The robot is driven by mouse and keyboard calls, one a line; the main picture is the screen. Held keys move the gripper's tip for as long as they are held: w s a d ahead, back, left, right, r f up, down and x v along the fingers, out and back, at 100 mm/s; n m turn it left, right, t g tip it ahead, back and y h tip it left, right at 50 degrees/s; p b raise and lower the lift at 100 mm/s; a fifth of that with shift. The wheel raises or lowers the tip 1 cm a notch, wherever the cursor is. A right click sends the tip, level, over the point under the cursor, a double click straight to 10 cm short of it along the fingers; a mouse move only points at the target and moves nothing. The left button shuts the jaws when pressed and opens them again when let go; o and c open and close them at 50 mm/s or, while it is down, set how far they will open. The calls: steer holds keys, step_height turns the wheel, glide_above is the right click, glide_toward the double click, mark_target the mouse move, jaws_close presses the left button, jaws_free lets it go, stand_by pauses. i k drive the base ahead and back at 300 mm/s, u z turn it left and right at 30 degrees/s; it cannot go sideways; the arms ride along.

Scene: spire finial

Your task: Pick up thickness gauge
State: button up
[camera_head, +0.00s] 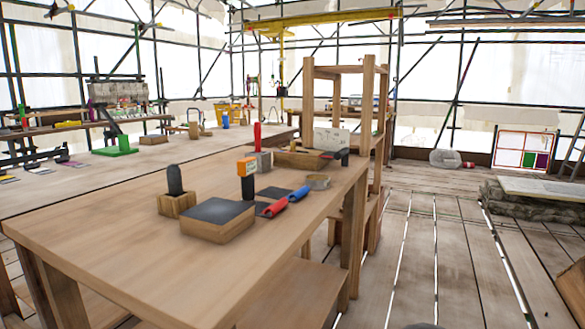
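The item that most looks like a thickness gauge is an orange-headed device with a dark stem (247,178). It stands upright near the middle of the wooden workbench (115,235). It is too small to read, so I cannot tell for sure that it is the gauge. It is behind a wooden block with a dark top (217,216). My gripper is not in view.
A dark rounded tool stands in a wooden block (176,204) to the left. Red (272,208) and blue (299,194) rolled pieces lie to the right. Behind are a red-handled tool (257,137) and a wooden tray (303,160). The bench's near left surface is clear.

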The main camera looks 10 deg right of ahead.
mark_target(246, 167)
steer(key=z, duration=1.05)
steer(key=i, duration=0.8)
steer(key=u, duration=0.85)
steer(key=k, duration=0.5)
steer(key=u, duration=0.9)
steer(key=i, duration=0.4)
steer(key=z, duration=0.05)
